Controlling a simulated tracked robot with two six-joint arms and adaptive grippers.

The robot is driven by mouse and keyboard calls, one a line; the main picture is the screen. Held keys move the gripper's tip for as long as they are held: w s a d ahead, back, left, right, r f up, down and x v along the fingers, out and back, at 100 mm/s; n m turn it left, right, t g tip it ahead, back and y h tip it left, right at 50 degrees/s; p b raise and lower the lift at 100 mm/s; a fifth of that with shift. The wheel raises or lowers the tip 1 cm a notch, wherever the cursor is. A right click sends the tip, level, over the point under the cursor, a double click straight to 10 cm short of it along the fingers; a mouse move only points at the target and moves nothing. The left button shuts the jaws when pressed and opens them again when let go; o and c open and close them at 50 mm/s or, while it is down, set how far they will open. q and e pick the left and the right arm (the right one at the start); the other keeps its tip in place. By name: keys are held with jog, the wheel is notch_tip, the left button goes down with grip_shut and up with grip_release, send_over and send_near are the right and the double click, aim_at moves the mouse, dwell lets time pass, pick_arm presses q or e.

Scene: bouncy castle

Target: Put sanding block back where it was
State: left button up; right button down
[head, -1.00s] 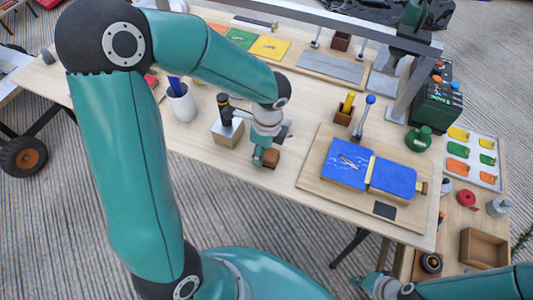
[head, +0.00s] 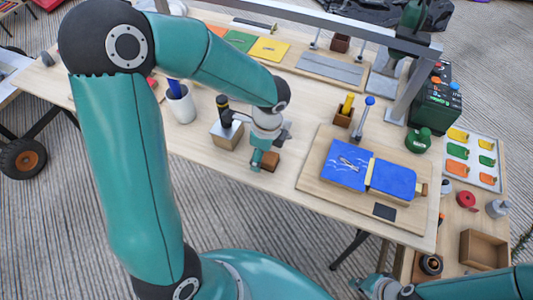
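A small brown block (head: 270,161), which looks like the sanding block, sits at the front edge of the workbench (head: 215,158), right of a metal box with a dark knob. My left gripper (head: 264,150) reaches down right at this block. One teal finger shows along the block's left side; the other finger is hidden, so I cannot tell whether it grips the block. My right gripper (head: 384,288) is low at the bottom edge, away from the bench top and partly cut off. Its fingers are unclear.
The metal box (head: 226,134) stands close left of my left gripper, with a white cup (head: 181,106) beyond it. A wooden board (head: 313,178) with blue pieces lies to the right. A metal frame (head: 407,88) rises behind. An open wooden tray (head: 482,250) is at lower right.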

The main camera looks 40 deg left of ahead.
aim_at(266, 156)
pick_arm(q)
notch_tip(266, 156, up, 12)
jog(key=d+p, duration=0.1)
jog(key=shift+w+p, duration=0.2)
jog(key=shift+p, duration=0.2)
pick_arm(e)
jog(key=shift+r, duration=0.9)
pick_arm(q)
jog(key=shift+s+d, duration=0.1)
